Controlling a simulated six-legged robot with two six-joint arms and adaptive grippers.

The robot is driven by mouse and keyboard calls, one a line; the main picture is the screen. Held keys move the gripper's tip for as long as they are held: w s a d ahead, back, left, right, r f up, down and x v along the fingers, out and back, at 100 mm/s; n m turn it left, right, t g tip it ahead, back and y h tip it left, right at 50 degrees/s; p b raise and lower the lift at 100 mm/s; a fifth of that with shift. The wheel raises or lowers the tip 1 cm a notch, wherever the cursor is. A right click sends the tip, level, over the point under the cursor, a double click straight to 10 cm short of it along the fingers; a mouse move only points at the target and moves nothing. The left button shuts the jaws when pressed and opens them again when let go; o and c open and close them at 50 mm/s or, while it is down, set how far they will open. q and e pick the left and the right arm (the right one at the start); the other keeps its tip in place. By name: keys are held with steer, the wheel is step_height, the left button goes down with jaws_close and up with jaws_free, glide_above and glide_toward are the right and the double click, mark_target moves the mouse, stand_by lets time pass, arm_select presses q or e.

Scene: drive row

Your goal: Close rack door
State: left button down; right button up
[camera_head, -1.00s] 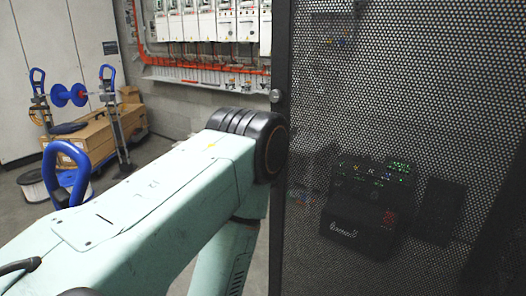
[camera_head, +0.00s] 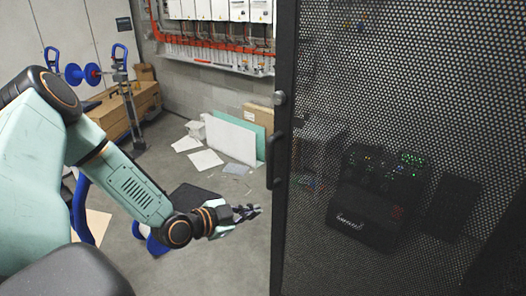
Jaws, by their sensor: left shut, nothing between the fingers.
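The rack door (camera_head: 400,100) is a dark perforated mesh panel filling the right side of the view. My left gripper (camera_head: 256,210) is shut and empty, just left of the door edge and below the handle in the picture. I cannot tell whether it touches the door. Behind the mesh, a black device with green lights (camera_head: 375,195) shows dimly. My right gripper is out of view.
Wall-mounted electrical cabinets with orange cables (camera_head: 215,45) are at the back. A cardboard box (camera_head: 110,115) and blue-handled stands (camera_head: 125,95) are at the left.

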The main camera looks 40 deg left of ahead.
arm_select(q)
steer(key=a+r+m+t+h+p, duration=0.1)
steer(key=a+r+m+t, duration=0.3)
steer(key=a+r+m, duration=0.55)
steer(key=w+d+f+m+b, duration=0.2)
steer(key=w+d+b, duration=0.2)
steer(key=w+b, duration=0.4)
steer(key=w, duration=0.5)
steer(key=shift+w+m, duration=0.2)
steer(key=shift+m, duration=0.05)
steer(key=shift+h, duration=0.3)
